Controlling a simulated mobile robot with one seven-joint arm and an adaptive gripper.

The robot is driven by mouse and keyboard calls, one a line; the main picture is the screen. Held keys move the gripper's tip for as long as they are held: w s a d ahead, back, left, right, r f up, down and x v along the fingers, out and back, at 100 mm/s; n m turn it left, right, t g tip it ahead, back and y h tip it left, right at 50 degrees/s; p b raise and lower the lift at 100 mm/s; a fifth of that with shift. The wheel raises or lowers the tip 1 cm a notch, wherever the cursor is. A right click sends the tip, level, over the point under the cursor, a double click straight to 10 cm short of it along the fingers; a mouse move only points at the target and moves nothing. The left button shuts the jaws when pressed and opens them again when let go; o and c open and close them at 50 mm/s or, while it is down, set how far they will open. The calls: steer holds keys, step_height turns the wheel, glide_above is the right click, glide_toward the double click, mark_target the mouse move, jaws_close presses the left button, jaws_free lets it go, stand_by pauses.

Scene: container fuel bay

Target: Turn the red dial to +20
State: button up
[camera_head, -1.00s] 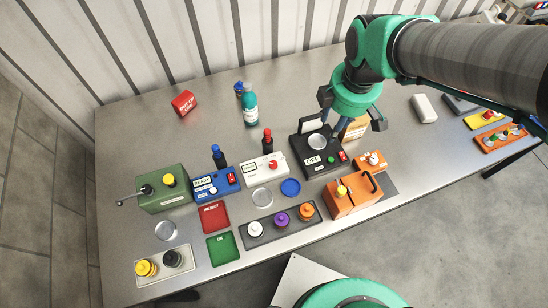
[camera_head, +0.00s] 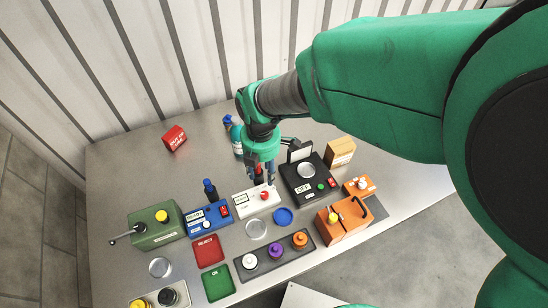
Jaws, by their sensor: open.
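The red dial (camera_head: 264,195) sits on top of a small white box (camera_head: 245,209) with a display, near the middle of the table. The display's text is too small to read. My gripper (camera_head: 262,172) points down just behind and above the dial, its jaws open. The fingers appear close to the dial, but I cannot tell whether they touch it.
A blue box (camera_head: 208,218) is left of the white box and a black device (camera_head: 310,183) is right of it. A row of knobs (camera_head: 275,252) and a blue disc (camera_head: 283,216) lie in front. A teal bottle (camera_head: 236,138) stands behind, near my gripper.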

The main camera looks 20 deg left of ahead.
mark_target(264, 194)
step_height(264, 194, down, 14)
steer(key=shift+r+b, duration=0.1)
steer(key=shift+b, duration=0.4)
stand_by(0.3)
steer(key=shift+c, duration=0.5)
jaws_close()
